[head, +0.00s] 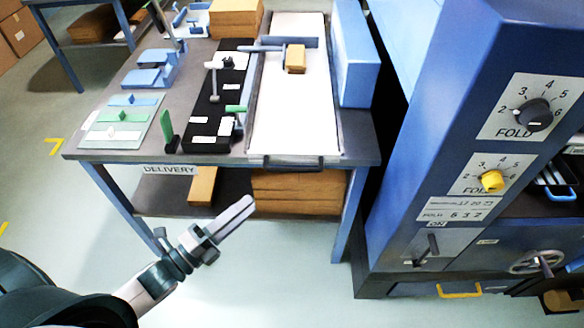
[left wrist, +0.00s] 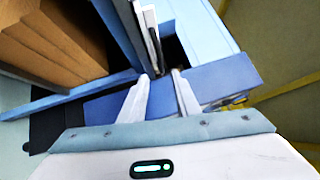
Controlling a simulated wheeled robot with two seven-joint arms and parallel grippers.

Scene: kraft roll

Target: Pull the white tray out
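The white tray (head: 292,105) lies on the delivery table, with a small tan block (head: 295,58) on its far part under a blue bar (head: 290,43). Its dark handle (head: 293,165) is at the table's front edge. My left gripper (head: 247,206) is in front of the table, nearer to me than the handle and to its left, touching nothing that I can see. In the left wrist view, the two fingers of the left gripper (left wrist: 160,77) are apart with nothing held between them. My right gripper is out of view.
The table (head: 110,157) has a lower shelf with stacked brown sheets (head: 290,190). A blue machine (head: 450,100) with dials stands close on the right. A black rack (head: 215,115) and a blue box (head: 357,65) flank the tray. The floor in front is clear.

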